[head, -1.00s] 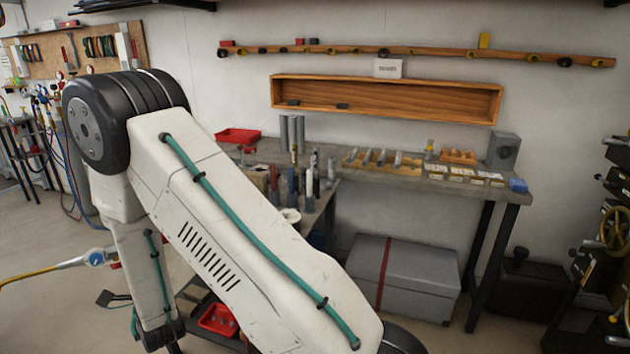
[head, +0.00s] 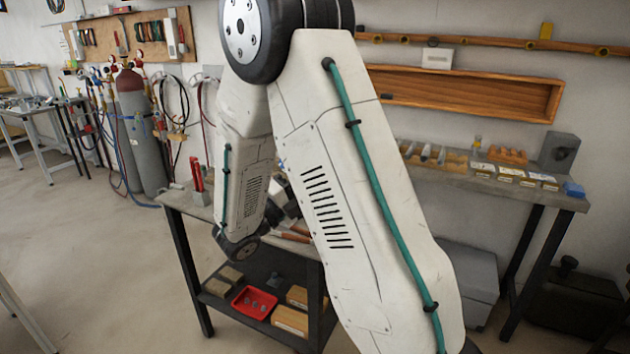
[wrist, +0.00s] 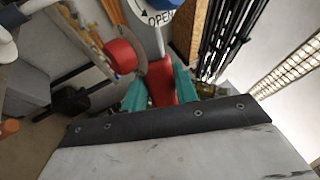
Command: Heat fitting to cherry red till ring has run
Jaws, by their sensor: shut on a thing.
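In the wrist view, the two teal fingertips of my gripper (wrist: 160,90) close on a red part (wrist: 158,70) from both sides. A round blue and white dial lettered OPEN (wrist: 160,16) shows just beyond it, and a rounded red piece (wrist: 122,55) lies to the left. I cannot tell the whole shape of the held tool. In the head view my arm covers the gripper and what it holds. I cannot make out the fitting, its ring or any flame or red glow in either view.
A dark cart (head: 235,312) bears a red tray (head: 254,302) and boxes on its lower shelf. A grey gas cylinder (head: 143,140) with hoses stands at the left. The wall bench (head: 470,182) is at the right. The floor at left is open.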

